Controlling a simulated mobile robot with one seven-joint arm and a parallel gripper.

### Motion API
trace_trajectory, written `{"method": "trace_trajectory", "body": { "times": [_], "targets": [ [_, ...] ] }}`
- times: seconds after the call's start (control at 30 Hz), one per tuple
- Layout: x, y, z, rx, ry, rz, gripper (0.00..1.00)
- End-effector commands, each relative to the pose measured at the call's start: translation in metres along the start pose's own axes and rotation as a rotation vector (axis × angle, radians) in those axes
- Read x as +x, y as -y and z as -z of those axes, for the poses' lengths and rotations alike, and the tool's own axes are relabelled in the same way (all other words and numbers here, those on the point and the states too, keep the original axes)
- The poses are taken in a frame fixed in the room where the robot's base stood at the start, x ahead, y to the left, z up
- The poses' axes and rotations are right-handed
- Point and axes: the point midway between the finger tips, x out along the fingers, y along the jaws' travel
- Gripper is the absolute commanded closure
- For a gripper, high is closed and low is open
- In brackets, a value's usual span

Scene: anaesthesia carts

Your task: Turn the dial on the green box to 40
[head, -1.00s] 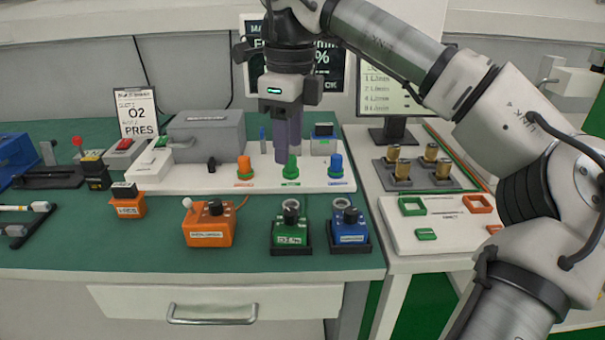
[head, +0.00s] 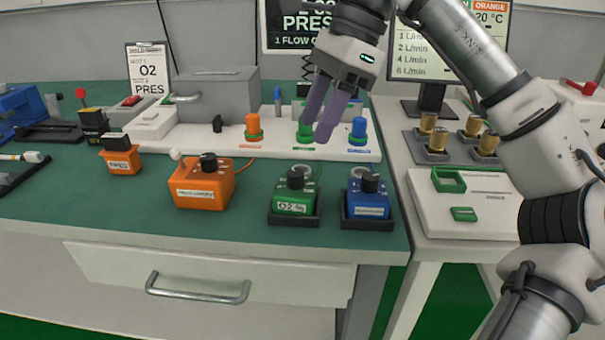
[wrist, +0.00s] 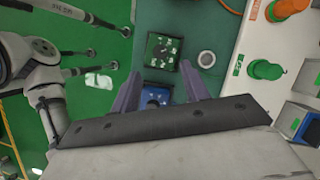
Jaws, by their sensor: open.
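The green box (head: 293,203) stands in a dark tray near the front edge of the green bench, with a black dial (head: 295,179) on top. Its label seems to read O2; the dial's setting is too small to read. My gripper (head: 315,131) is open and empty, tilted, above and behind the green box, with its fingers in front of the green knob (head: 304,133) in the head view. In the wrist view the green box (wrist: 162,51) lies beyond the fingertips (wrist: 158,72), apart from them.
A blue box (head: 368,205) stands in its own tray close right of the green box; it also shows between my fingers in the wrist view (wrist: 156,96). An orange box (head: 203,190) stands to the left. Orange (head: 252,126) and blue (head: 358,131) knobs stand behind.

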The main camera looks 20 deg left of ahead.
Motion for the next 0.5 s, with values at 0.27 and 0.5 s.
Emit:
{"method": "trace_trajectory", "body": {
  "times": [0.27,0.5],
  "targets": [
    [0.058,0.0,0.001,0.0,0.0,-0.001,0.54],
    [0.079,0.0,0.001,0.002,-0.001,0.0,0.54]
  ]
}}
